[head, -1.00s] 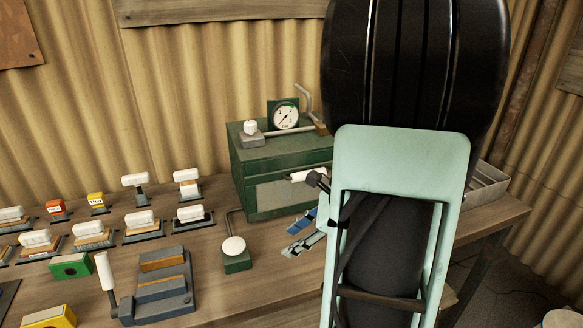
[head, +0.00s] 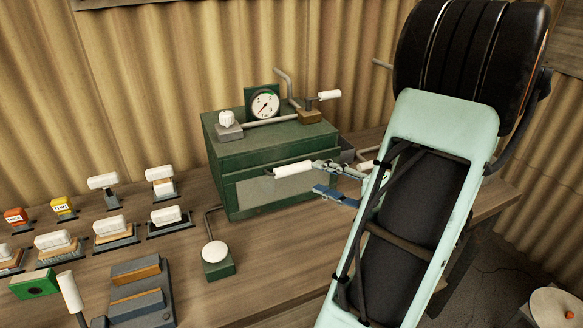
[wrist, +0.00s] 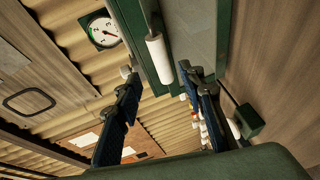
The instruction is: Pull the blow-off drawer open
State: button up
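The green box (head: 230,150) with a gauge stands on the bench. Its front holds a pale-panelled drawer (head: 275,190) with a white bar handle (head: 293,170). My gripper (head: 320,177) is at the right end of this handle in the head view. In the wrist view the handle (wrist: 158,60) lies ahead, between the two spread fingertips of my gripper (wrist: 160,76). The gripper is open and I see no finger closed on the handle. The drawer appears shut; my arm hides part of the bench to its right.
A pressure gauge (head: 264,105), a valve knob (head: 226,118) and a white-handled lever (head: 328,95) sit on top of the box. A white button (head: 214,252) on a green base stands in front left. Several white-handled stamps (head: 110,228) fill the left bench.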

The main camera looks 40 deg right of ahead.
aim_at(298, 171)
jog(key=x, duration=1)
jog(key=shift+f, duration=0.1)
jog(key=shift+s, duration=0.1)
grip_shut()
